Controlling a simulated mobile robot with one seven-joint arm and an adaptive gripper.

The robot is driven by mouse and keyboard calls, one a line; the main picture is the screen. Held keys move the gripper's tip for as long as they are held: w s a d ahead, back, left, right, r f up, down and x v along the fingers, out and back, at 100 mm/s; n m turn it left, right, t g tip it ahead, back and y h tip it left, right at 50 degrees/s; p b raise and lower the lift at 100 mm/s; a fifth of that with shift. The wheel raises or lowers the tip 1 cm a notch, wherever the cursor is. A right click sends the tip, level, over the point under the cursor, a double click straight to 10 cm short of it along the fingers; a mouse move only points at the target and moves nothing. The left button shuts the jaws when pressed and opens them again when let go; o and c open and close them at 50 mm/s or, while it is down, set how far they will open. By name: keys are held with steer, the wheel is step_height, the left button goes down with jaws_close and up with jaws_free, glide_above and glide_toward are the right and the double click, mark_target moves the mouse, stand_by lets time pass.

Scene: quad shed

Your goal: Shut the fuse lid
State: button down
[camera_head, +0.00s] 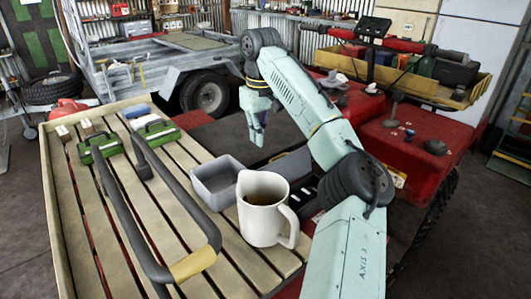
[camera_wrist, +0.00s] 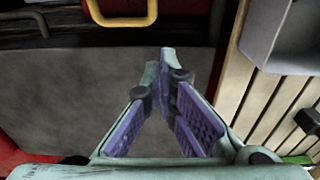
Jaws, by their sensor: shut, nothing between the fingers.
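The fuse box (camera_head: 305,196) is a dark open box between the jug and the red bodywork, partly hidden by the jug and my arm. A grey panel (camera_head: 291,164), which looks like its lid, stands raised on its far side. My gripper (camera_head: 257,138) points down beyond the lid, shut and empty. In the wrist view its fingertips (camera_wrist: 167,55) meet in front of the panel; I cannot tell whether they touch it.
A grey bin (camera_head: 217,180) and a white jug (camera_head: 264,205) stand close to the box on the slatted rack (camera_head: 95,235). The bin is at top right in the wrist view (camera_wrist: 290,40). A yellow handle (camera_wrist: 125,18) shows near the dark interior. A grey rail (camera_head: 150,215) crosses the rack.

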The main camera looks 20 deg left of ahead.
mark_target(282, 168)
step_height(282, 168, down, 5)
steer(key=shift+f+p, duration=0.1)
steer(key=shift+p, duration=0.45)
steer(key=s+d, duration=0.1)
steer(key=s+d+r+p, duration=0.1)
steer(key=shift+d, duration=0.4)
steer(key=shift+y+b, duration=0.3)
steer(key=shift+b, duration=0.1)
